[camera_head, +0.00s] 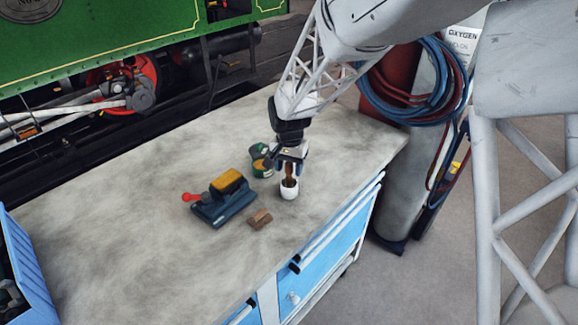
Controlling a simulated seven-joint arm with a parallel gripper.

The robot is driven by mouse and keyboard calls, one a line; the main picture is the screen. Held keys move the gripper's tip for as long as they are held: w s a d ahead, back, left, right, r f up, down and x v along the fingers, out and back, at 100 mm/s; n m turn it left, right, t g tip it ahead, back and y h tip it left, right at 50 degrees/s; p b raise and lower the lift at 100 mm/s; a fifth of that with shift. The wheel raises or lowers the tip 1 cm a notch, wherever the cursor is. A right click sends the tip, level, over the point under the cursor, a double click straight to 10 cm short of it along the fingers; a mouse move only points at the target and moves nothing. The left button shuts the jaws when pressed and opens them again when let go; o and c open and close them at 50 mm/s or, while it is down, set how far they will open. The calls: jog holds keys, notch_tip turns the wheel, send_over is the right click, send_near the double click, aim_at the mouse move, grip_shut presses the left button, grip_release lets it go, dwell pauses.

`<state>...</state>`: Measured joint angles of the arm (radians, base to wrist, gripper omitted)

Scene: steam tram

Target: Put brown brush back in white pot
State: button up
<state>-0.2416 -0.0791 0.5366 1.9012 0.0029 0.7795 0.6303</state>
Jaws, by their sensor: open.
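The white pot (289,192) stands upright on the workbench near its right-hand front edge. The brown brush (289,172) is upright, with its lower end inside the pot's dark mouth. My gripper (290,163) points down just above the pot. Its jaws are open on either side of the brush's upper part. Whether a finger touches the brush is too small to tell. The brush's lower end is hidden inside the pot.
A blue tool with a yellow top and red knob (223,201) lies left of the pot. A small brown block (260,219) lies nearer the front.

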jog(key=shift+r, duration=0.15)
notch_tip(320, 180, up, 12)
dwell(0.6)
dwell(0.6)
jog(key=s+d+r+n+t, duration=0.1)
jog(key=s+d+r, duration=0.35)
jog(key=s, duration=0.35)
jog(key=s+d+r+n, duration=0.1)
jog(key=s+d+r, duration=0.2)
jog(key=s+d, duration=0.45)
jog(key=s+d+n, duration=0.1)
jog(key=s+d, duration=0.1)
jog(key=s, duration=0.6)
jog(key=s+d+f+n+t, duration=0.1)
jog(key=s, duration=0.8)
jog(key=shift+s+d+f+t, duration=0.15)
jog(key=shift+d+f+t, duration=0.15)
jog(key=shift+d, duration=0.1)
